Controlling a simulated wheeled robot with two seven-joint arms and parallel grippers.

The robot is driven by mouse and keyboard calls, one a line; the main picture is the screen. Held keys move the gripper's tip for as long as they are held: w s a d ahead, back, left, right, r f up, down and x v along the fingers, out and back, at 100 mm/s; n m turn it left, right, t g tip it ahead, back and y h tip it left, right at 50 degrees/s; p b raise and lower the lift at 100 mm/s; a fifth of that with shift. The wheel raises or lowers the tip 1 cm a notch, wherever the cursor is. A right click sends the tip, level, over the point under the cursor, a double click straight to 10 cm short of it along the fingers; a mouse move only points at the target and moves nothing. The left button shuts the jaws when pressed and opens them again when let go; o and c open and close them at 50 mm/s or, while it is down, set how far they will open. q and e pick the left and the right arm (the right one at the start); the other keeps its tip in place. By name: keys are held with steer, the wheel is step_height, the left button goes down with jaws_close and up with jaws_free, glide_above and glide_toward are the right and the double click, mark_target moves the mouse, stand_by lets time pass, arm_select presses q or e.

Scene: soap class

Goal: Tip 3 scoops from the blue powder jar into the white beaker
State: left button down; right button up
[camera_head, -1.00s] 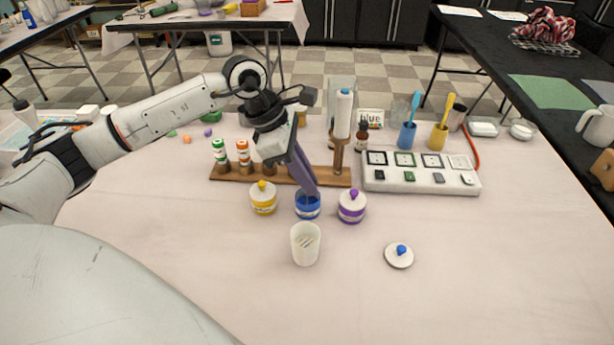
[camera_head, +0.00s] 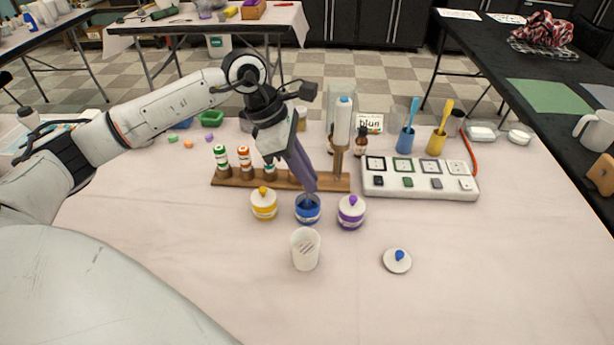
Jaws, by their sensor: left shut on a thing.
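The blue powder jar (camera_head: 308,214) stands without a lid in the middle of the table. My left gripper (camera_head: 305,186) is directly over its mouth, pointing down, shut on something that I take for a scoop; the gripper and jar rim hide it. The white beaker (camera_head: 305,254) stands upright just in front of the blue jar, with dark marks on its side. A white lid with a blue knob (camera_head: 398,260) lies on the table at the right. My right gripper is not in view.
A lidded yellow jar (camera_head: 264,204) stands left of the blue jar and a lidded purple jar (camera_head: 351,212) right. Behind are a wooden rack (camera_head: 230,180) with bottles and a white block with colored squares (camera_head: 420,190).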

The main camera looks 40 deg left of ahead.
arm_select(q)
step_height(320, 180, up, 3)
steer(key=shift+f+p, duration=0.1)
steer(key=shift+p, duration=0.65)
step_height(320, 180, up, 2)
steer(key=shift+r+p, duration=0.15)
steer(key=shift+p, duration=0.6)
steer(key=shift+r+p, duration=0.5)
steer(key=shift+r, duration=0.3)
steer(key=shift+f, duration=0.1)
